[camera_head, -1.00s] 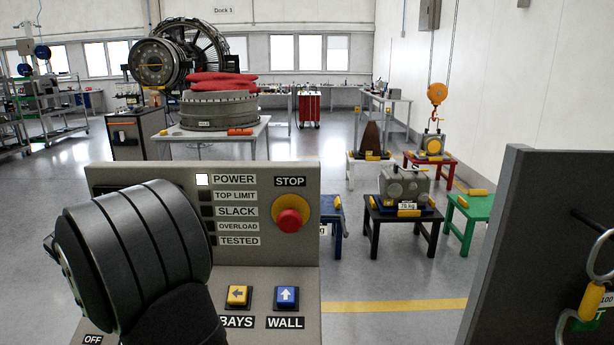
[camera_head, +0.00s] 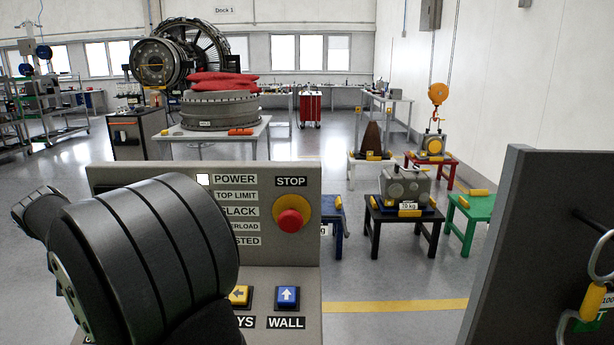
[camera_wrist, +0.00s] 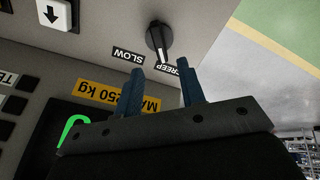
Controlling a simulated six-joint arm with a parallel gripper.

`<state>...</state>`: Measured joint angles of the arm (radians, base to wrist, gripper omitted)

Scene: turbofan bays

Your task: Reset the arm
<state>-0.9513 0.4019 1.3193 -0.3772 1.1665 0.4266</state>
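My gripper (camera_wrist: 162,84) shows in the wrist view with its two blue fingers apart and nothing between them. The fingers are in front of a grey control panel (camera_wrist: 111,30), seen upside down, near a black rotary knob (camera_wrist: 160,38) with SLOW and CREEP labels. I cannot tell the exact gap between fingertips and panel. In the head view my black arm (camera_head: 150,250) fills the lower left, in front of the control panel (camera_head: 275,250). The gripper itself is hidden or out of frame there.
The panel carries a red stop button (camera_head: 290,220) and a blue WALL button (camera_head: 287,298). A dark upright board (camera_head: 545,230) with hanging hooks stands at the right. Behind are small tables, one with a 70 kg block (camera_head: 405,187), and a yellow hoist hook (camera_head: 437,95).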

